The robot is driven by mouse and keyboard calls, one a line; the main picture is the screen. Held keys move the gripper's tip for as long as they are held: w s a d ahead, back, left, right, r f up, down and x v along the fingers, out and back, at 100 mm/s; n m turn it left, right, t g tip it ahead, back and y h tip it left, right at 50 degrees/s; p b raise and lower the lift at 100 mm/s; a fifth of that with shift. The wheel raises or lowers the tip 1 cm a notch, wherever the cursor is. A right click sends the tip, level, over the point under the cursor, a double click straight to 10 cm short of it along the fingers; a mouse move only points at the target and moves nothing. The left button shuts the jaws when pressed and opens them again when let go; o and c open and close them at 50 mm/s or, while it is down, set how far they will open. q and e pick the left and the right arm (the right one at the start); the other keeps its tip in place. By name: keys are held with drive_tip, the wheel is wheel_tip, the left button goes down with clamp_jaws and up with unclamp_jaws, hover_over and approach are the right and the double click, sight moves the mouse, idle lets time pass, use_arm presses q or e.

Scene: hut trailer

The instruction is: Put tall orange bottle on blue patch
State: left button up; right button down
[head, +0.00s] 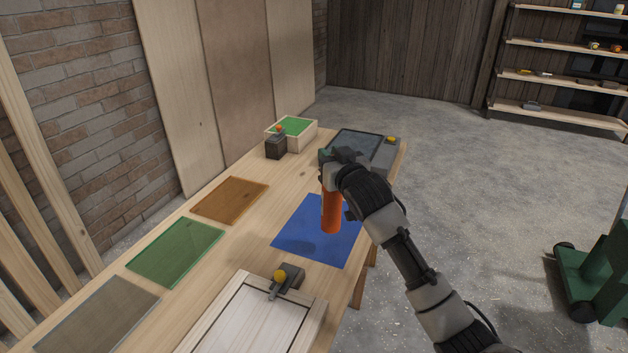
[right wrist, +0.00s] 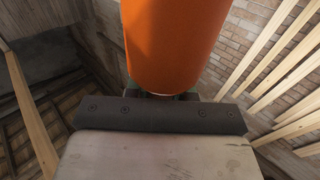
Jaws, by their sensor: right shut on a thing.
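The tall orange bottle (head: 332,212) is upright in the head view, over the blue patch (head: 300,243) on the wooden table. My right gripper (head: 338,170) is shut on its upper part, coming in from the right. In the right wrist view the bottle (right wrist: 172,45) fills the top middle, in front of the gripper's dark plate. A shadow lies on the blue patch left of the bottle. I cannot tell for sure whether the bottle's base touches the patch or hangs a little above it. My left gripper is not in view.
Brown (head: 230,201), green (head: 175,252) and grey (head: 97,315) patches lie along the table's left side. A box with a green inside (head: 305,136) and a dark tray (head: 357,146) stand at the far end.

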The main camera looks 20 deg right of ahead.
sight(332, 195)
drive_tip(key=w+a+f, duration=0.1)
drive_tip(key=w+f, duration=0.4)
drive_tip(key=f, duration=0.2)
drive_tip(key=shift+w+a+f, duration=0.15)
drive_tip(key=shift+w+a, duration=0.1)
drive_tip(key=shift+a, duration=0.15)
drive_tip(key=shift+f, duration=0.15)
drive_tip(key=c, duration=0.9)
unclamp_jaws()
drive_tip(key=shift+c, duration=0.2)
drive_tip(key=s, duration=1.2)
drive_tip(key=shift+a, duration=0.25)
